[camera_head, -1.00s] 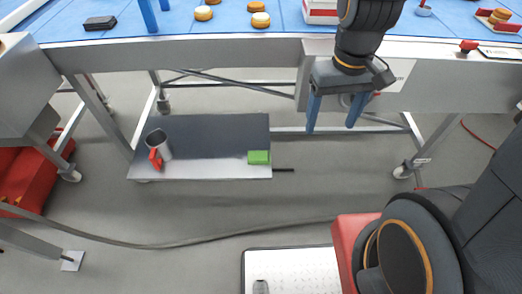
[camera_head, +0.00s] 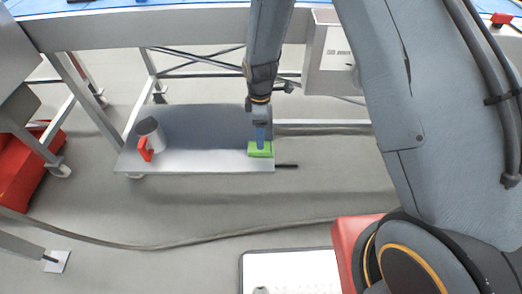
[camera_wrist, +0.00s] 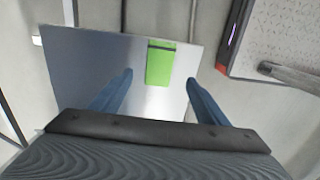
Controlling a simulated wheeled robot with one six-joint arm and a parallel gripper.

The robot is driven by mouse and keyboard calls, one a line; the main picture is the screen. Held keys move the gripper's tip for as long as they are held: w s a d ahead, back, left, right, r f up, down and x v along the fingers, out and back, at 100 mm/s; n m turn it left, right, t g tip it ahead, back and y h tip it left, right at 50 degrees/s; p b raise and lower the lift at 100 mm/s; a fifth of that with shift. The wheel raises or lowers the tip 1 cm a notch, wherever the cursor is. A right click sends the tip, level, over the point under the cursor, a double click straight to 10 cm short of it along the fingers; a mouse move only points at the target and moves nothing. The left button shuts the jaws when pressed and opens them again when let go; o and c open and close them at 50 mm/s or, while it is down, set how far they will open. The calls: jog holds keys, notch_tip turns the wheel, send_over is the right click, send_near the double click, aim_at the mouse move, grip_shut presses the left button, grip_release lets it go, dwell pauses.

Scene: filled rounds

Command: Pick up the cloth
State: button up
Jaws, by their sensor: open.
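The cloth is a small bright green folded piece (camera_head: 261,152) lying on the right end of a low grey metal shelf (camera_head: 200,166) under the table. It also shows in the wrist view (camera_wrist: 159,66), with a dark strip across its far part. My gripper (camera_head: 261,138) is over the cloth in the head view, its blue fingers hiding part of it. In the wrist view my gripper (camera_wrist: 160,88) has its fingers wide apart, one on either side of the cloth's line, with nothing between the tips. I cannot tell the exact height above the cloth.
A grey mug with a red handle (camera_head: 151,136) stands on the shelf's left part. The table's metal edge (camera_head: 180,30) runs above the shelf. A dark rod (camera_head: 287,166) sticks out at the shelf's right. A cable (camera_head: 150,245) lies across the floor in front.

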jog(key=shift+d+f, duration=0.15)
jog(key=shift+f, duration=3.45)
jog(key=c, duration=1.2)
notch_tip(320, 180, up, 10)
jog(key=shift+r, duration=0.1)
jog(key=shift+c, duration=0.2)
